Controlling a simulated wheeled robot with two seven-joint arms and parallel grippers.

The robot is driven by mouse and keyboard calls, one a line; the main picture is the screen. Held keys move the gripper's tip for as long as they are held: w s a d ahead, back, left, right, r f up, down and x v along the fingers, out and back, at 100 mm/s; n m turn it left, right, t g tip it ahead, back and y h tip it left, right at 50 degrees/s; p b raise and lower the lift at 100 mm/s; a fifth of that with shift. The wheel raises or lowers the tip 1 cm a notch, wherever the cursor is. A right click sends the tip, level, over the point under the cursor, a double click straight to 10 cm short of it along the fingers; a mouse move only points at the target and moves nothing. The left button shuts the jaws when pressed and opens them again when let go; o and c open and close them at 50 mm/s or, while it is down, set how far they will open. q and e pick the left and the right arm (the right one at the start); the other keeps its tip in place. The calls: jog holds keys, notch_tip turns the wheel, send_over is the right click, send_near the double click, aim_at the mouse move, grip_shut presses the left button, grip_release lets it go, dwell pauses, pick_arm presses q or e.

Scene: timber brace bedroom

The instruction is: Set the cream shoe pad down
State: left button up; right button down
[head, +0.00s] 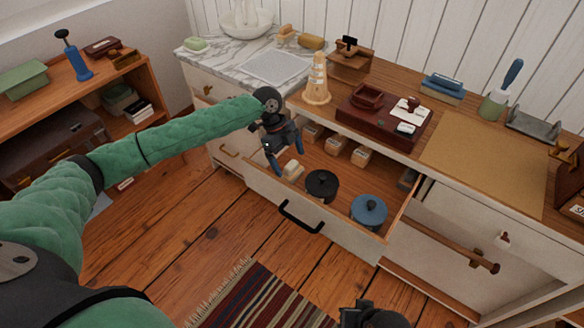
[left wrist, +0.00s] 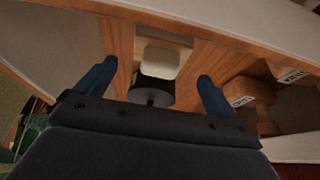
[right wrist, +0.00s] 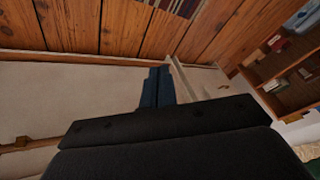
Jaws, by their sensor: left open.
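The cream shoe pad (head: 292,171) is a small pale block at the left end of the open drawer (head: 334,233), beside a black round lidded pot (head: 322,185). It also shows in the left wrist view (left wrist: 162,62), beyond the gap between my fingers, next to the dark pot (left wrist: 152,92). My left gripper (head: 285,156) is open and empty just above the pad, its blue fingers apart; it also shows in the left wrist view (left wrist: 154,80). My right gripper (right wrist: 157,88) has its blue fingers together with nothing visible between them, away from the drawer.
A blue round lidded pot (head: 369,211) stands farther right in the drawer. Several small labelled wooden blocks (head: 335,145) line its back. The dresser top above holds a ridged wooden cone (head: 317,82) and a dark red box (head: 384,118). A striped rug (head: 262,298) lies on the floor.

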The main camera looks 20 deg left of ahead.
pick_arm(q)
jog(key=v, duration=0.7)
jog(key=shift+r+b, duration=0.25)
jog(key=shift+b, duration=0.15)
pick_arm(e)
jog(key=f, duration=0.4)
jog(key=shift+w+a+f, duration=0.1)
jog(key=shift+w+a, duration=0.15)
jog(key=shift+w, duration=0.05)
